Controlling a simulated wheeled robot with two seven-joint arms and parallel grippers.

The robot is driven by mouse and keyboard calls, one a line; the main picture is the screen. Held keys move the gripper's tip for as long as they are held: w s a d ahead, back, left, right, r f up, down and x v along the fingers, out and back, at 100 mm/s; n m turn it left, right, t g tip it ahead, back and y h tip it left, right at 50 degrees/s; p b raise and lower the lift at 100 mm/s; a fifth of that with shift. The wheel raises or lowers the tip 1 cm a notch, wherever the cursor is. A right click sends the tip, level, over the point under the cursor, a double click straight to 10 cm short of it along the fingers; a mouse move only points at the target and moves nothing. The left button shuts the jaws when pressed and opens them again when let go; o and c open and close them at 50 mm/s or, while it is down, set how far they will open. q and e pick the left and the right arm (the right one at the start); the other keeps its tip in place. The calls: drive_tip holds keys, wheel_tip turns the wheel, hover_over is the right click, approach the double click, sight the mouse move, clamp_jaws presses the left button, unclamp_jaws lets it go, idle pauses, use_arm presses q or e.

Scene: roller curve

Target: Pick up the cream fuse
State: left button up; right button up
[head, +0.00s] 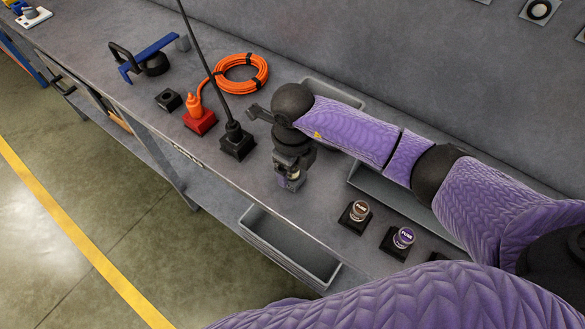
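My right gripper (289,181) points down over the grey bench, left of the fuse holders. A small pale and purple piece shows at its fingertips; I cannot tell whether it is a held fuse or part of the gripper, nor whether the fingers are open or shut. A brown fuse with a pale label (360,210) stands upright in a black square holder, to the right of and nearer than the gripper. A purple fuse (403,238) stands in a similar holder beside it. I cannot pick out a clearly cream fuse. My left gripper is out of view.
A black plug-like part with a cable (235,138) stands left of the gripper. Beyond it are a red base with an orange plug (200,119), an orange cable coil (243,73) and an empty-looking black holder (168,100). A grey bin (289,248) sits below the bench's front edge.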

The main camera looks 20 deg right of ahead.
drive_tip(key=c, duration=0.5)
clamp_jaws()
drive_tip(key=shift+r, duration=0.1)
wheel_tip(320, 180, up, 9)
drive_tip(key=shift+p, duration=0.85)
drive_tip(key=shift+r, duration=0.25)
drive_tip(key=shift+f+b, duration=1.05)
drive_tip(key=shift+f, duration=0.1)
